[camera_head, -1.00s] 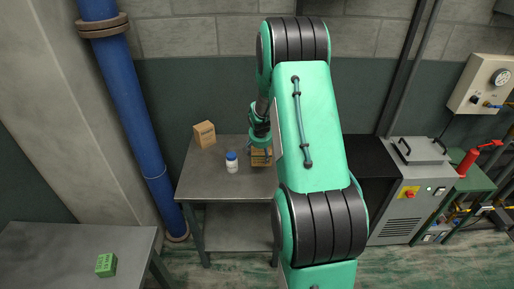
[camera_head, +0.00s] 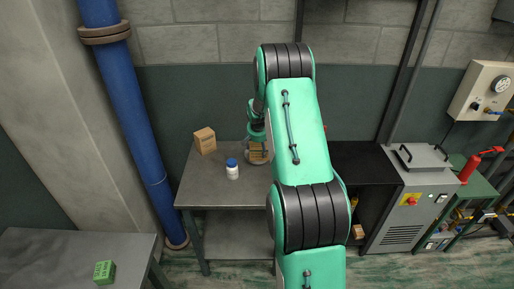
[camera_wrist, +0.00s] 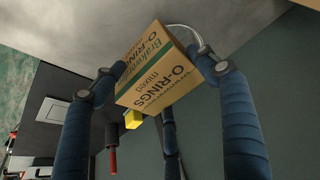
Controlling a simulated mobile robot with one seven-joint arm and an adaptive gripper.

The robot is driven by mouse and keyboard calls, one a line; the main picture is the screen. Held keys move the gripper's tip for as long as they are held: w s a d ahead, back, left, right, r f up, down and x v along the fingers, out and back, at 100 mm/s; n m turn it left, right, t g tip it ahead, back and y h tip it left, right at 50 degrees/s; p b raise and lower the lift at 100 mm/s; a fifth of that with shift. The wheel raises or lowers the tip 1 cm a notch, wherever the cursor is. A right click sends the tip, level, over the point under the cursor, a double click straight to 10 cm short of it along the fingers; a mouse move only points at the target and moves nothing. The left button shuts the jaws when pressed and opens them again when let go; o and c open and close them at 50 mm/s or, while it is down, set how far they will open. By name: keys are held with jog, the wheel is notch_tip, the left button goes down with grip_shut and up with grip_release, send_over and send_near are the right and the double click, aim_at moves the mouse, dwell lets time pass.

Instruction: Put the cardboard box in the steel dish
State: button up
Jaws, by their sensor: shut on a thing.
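A cardboard box (camera_wrist: 158,72) with dark "O-RINGS" lettering is between the fingertips of my gripper (camera_wrist: 165,68), which is shut on it. In the head view this box (camera_head: 258,155) shows below my gripper, over the right part of the grey table, partly covered by my arm. A curved shiny rim, seemingly the steel dish (camera_wrist: 187,32), shows just beyond the box in the wrist view; most of it is hidden. I cannot tell whether the box touches the dish or the table.
Another cardboard box (camera_head: 205,140) stands at the table's (camera_head: 205,188) back left. A white bottle with a blue cap (camera_head: 232,169) stands left of my gripper. A green box (camera_head: 104,271) lies on the front-left table. A steel machine (camera_head: 408,200) stands right of my arm.

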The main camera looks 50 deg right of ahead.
aim_at(257, 145)
jog(key=shift+w+d+f, duration=0.1)
jog(key=shift+w+d, duration=0.85)
jog(key=shift+w, duration=0.25)
jog(key=shift+w+d+f, duration=0.1)
jog(key=shift+w+d, duration=0.8)
jog(key=shift+w, duration=0.25)
jog(key=shift+f, duration=0.1)
jog(key=shift+f+b, duration=0.6)
jog(key=shift+f, duration=1.05)
jog(key=shift+f, duration=0.1)
jog(key=shift+f, duration=0.2)
jog(key=o, duration=1.4)
jog(key=shift+o, duration=0.2)
jog(key=shift+r, duration=0.1)
jog(key=shift+r, duration=0.35)
jog(key=p+v, duration=0.1)
jog(key=v, duration=1)
jog(key=shift+s+a+r+p, duration=0.15)
jog(key=shift+a+r+p, duration=0.1)
jog(key=shift+p, duration=0.1)
